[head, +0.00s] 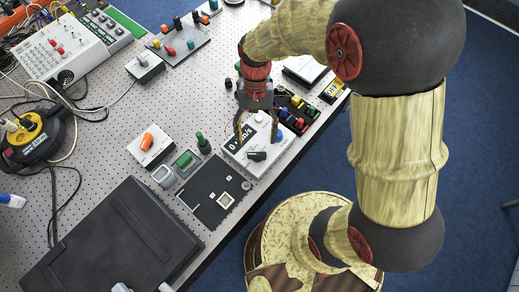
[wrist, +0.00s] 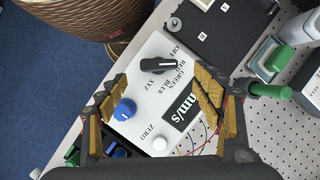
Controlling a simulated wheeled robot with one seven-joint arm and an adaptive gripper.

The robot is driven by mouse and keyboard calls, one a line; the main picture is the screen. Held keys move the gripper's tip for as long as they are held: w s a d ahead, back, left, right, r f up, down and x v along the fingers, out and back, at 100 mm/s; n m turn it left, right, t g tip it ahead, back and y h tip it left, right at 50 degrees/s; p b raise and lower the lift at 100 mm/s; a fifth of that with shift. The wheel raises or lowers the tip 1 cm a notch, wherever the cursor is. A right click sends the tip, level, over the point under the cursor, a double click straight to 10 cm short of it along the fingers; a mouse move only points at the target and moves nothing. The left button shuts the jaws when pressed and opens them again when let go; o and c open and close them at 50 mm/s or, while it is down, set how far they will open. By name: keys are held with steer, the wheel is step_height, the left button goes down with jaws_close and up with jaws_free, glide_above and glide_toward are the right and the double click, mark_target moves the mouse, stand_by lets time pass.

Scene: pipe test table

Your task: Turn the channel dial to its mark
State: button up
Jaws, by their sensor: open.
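The channel dial is a black pointer knob (wrist: 157,65) on a white meter box (wrist: 150,115). It lies roughly sideways in the wrist view, among printed labels OFF, RED, GREEN, BLUE and XYZ; which label it points at I cannot tell. It also shows in the head view (head: 257,156) on the box's near part. My gripper (wrist: 161,79) is open, with its yellow-brown fingers spread above the box and the dial between and just beyond the tips in the picture. In the head view my gripper (head: 255,133) hangs over the box. The fingers appear apart from the dial.
The box also bears a blue knob (wrist: 125,109), a white ZERO button (wrist: 160,143) and a display (wrist: 181,110). Close by are a green-topped post (head: 203,142), a black panel (head: 213,190) and a black tray of coloured parts (head: 294,110). The table edge is near.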

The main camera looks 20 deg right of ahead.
mark_target(256, 154)
steer(key=b+x, duration=0.1)
steer(key=x, duration=0.5)
steer(key=shift+s+f, duration=0.15)
steer(key=shift+f, duration=0.1)
steer(key=shift+c, duration=0.9)
steer(key=c, duration=1)
steer(key=shift+r+n+p, duration=0.1)
steer(key=shift+n+p, duration=0.25)
steer(key=shift+n, duration=0.05)
steer(key=n+h+p, duration=0.1)
steer(key=n+p, duration=0.1)
steer(key=shift+n, duration=0.3)
steer(key=shift+a+n+h+p, duration=0.15)
steer(key=shift+n+h+p, duration=0.9)
steer(key=shift+n, duration=1.15)
